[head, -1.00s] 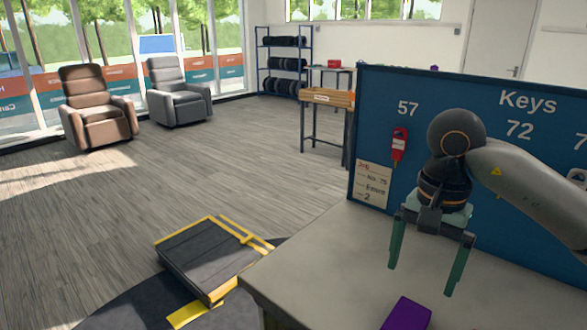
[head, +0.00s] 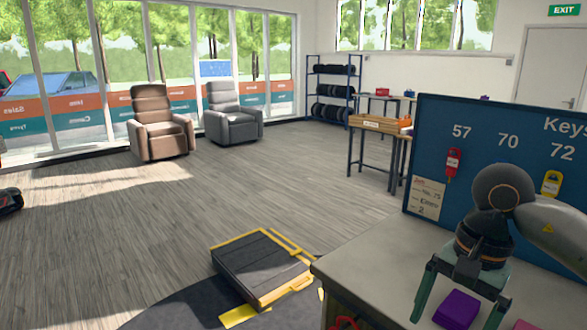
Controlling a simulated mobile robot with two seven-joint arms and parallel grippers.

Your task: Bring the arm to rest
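My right arm comes in from the right edge in the head view. Its gripper (head: 455,318) points down over the grey counter, its two green fingers spread wide. No object is visibly held between them. A purple block (head: 457,309) lies on the counter and shows between the fingers; whether they are level with it I cannot tell. My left gripper and arm are not in view.
Behind my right arm stands a blue key board (head: 432,135) with a red tag (head: 452,164) and a yellow tag (head: 551,183). A black, yellow-edged platform (head: 262,268) lies left of the counter (head: 372,262). The floor (head: 180,220) beyond is open, up to two armchairs (head: 232,118).

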